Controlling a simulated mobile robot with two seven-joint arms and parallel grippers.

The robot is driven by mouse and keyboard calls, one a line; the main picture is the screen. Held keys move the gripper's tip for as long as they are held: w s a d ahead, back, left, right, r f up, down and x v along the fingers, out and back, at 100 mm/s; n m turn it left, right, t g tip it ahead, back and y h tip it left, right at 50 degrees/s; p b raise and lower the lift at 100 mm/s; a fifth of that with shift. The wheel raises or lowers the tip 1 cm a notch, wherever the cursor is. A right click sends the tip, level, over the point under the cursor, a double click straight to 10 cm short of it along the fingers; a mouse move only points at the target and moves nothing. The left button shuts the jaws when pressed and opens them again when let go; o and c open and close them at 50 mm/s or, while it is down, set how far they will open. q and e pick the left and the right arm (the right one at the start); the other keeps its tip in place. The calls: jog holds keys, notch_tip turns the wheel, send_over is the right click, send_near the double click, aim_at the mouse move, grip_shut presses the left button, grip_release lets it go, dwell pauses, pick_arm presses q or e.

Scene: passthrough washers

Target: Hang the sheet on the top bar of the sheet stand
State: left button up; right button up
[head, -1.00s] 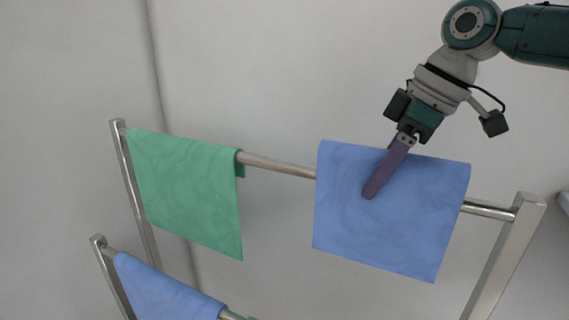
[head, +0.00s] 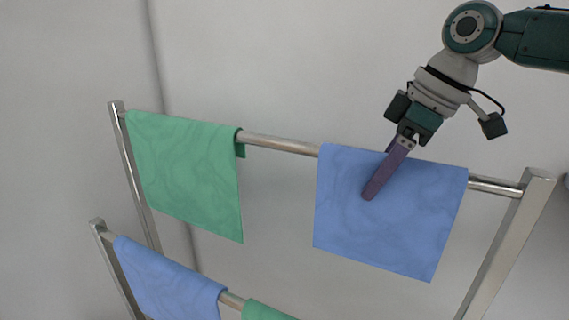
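The blue sheet (head: 385,232) hangs at the right part of the top bar (head: 278,144) of the metal sheet stand. Its upper edge lies about level with the bar, which passes behind its front face. Whether the sheet's fold touches the bar, I cannot tell. My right gripper (head: 382,175) comes down from the upper right. One purple finger lies across the front of the sheet, and the other is mostly hidden behind it. The gripper appears shut on the sheet near its top edge. My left gripper is out of view.
A green sheet (head: 185,175) hangs on the left part of the top bar. A lower bar (head: 232,301) carries another blue sheet (head: 165,283) and a green one (head: 265,312). The stand's right post (head: 508,240) is near. A plain wall is behind.

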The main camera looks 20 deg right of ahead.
jog(key=o, duration=0.3)
